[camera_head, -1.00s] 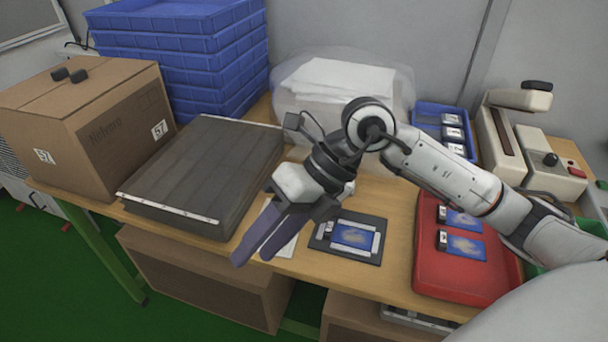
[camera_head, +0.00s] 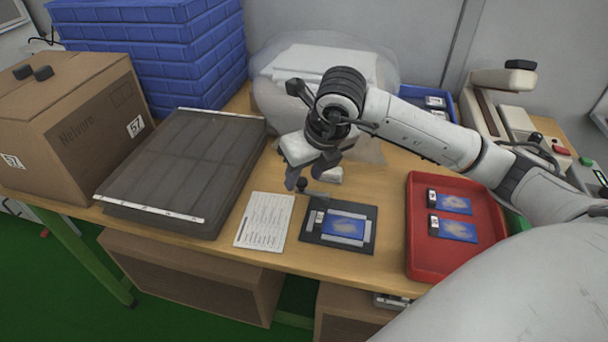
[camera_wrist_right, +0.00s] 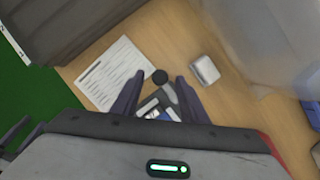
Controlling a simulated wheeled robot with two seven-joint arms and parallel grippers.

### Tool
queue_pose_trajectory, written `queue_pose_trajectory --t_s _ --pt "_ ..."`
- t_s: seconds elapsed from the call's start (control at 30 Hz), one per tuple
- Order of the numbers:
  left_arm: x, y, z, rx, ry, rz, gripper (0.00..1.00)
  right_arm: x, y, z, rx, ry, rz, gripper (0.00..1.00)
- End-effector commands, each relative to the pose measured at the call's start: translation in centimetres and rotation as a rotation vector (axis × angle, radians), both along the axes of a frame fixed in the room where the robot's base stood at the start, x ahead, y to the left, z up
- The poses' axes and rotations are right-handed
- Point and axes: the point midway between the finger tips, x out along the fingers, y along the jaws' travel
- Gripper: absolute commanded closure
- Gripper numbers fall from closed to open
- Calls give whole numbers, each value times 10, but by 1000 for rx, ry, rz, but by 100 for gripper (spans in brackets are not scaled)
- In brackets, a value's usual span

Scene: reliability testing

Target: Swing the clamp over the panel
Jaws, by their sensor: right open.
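The panel (camera_head: 343,226), a small blue card with a white label, lies flat in a dark fixture (camera_head: 362,246) on the table. The clamp (camera_head: 313,193) is a grey arm with a black round knob at the fixture's back left. My right gripper (camera_head: 304,179) points down above the clamp, open. In the right wrist view the black knob of the clamp (camera_wrist_right: 160,77) shows between the two open fingers (camera_wrist_right: 158,92). The panel (camera_wrist_right: 160,110) is partly hidden there by the gripper. I cannot tell whether the fingers touch the knob. My left gripper is not in view.
A printed sheet (camera_head: 264,222) lies left of the fixture. A red tray (camera_head: 421,262) with two panels is to the right. A grey case (camera_head: 187,165) stands at left, a small white block (camera_wrist_right: 205,69) behind the clamp, and a clear bag (camera_head: 385,80) at the back.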

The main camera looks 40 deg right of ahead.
Motion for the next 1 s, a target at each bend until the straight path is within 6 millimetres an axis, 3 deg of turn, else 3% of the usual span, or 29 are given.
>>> queue_pose_trajectory --t_s 0.37,0.6,0.63,1.0 --pt "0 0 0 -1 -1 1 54 3 0 -8 0 1 1 60" --pt "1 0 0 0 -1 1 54 3 0 -7 0 0 1 99" --pt "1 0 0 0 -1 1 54 3 0 -7 0 0 1 100" --pt "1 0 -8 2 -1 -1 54 1 1 -9 -1 -2 68 100"
